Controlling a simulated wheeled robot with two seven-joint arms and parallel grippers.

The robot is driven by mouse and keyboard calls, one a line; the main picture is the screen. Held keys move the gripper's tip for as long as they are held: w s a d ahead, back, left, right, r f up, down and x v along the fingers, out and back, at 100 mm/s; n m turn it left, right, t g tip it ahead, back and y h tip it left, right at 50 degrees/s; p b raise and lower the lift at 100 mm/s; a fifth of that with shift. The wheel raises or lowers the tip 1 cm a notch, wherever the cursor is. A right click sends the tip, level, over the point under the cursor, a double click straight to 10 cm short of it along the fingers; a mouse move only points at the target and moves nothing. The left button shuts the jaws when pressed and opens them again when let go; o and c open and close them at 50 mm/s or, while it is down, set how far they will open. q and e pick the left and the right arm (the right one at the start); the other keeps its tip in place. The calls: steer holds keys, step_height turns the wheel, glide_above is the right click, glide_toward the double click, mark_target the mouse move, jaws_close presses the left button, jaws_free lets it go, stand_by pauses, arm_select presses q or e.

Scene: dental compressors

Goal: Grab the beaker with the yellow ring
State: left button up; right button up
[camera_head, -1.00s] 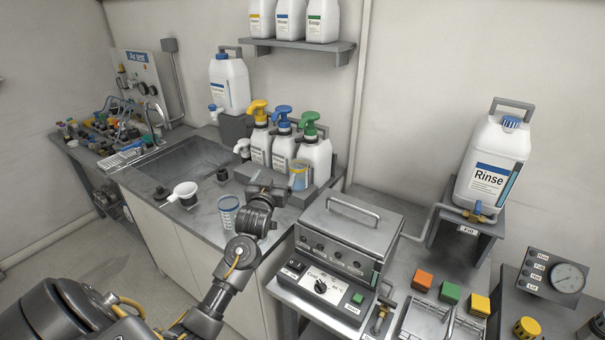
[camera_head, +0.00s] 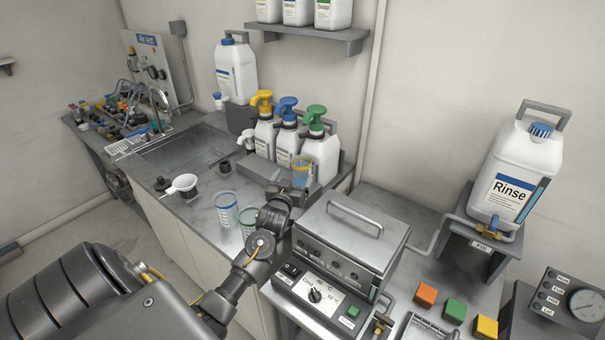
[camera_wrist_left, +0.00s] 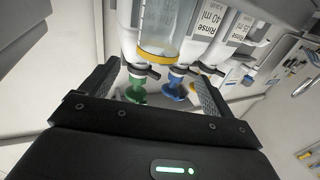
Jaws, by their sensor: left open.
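The beaker with the yellow ring (camera_head: 302,174) is a clear cup beside the pump bottles, partly hidden by my left gripper (camera_head: 287,192). In the left wrist view the beaker (camera_wrist_left: 160,38) shows upside down, its yellow band facing my left gripper (camera_wrist_left: 154,74). The gripper's two fingers are spread wide and empty, and the beaker lies just beyond their tips, roughly centred between them. Whether a finger touches it cannot be told. A blue-marked beaker (camera_head: 227,208) and a green-marked beaker (camera_head: 249,220) stand on the counter to the left. My right gripper is not in view.
Pump bottles with yellow, blue and green heads (camera_head: 287,135) stand close behind the beaker. A white strainer (camera_head: 183,184) lies near the sink (camera_head: 185,150). A metal heating unit (camera_head: 350,240) stands right of my arm.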

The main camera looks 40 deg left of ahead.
mark_target(299, 172)
arm_select(q)
steer(key=shift+w+a+f, duration=0.1)
steer(key=shift+w+f, duration=0.4)
steer(key=shift+f, duration=0.35)
steer(key=shift+w+a, duration=0.1)
steer(key=shift+w, duration=0.2)
steer(key=shift+p+x, duration=0.85)
steer(key=shift+x, duration=1.8)
steer(key=shift+w+a+f, duration=0.1)
steer(key=shift+w, duration=0.3)
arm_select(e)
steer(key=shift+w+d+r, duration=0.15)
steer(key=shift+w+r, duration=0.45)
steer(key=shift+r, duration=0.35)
arm_select(q)
steer(key=c, duration=1.1)
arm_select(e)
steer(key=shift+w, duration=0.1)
arm_select(q)
steer(key=shift+r, duration=0.2)
steer(key=shift+c, duration=0.2)
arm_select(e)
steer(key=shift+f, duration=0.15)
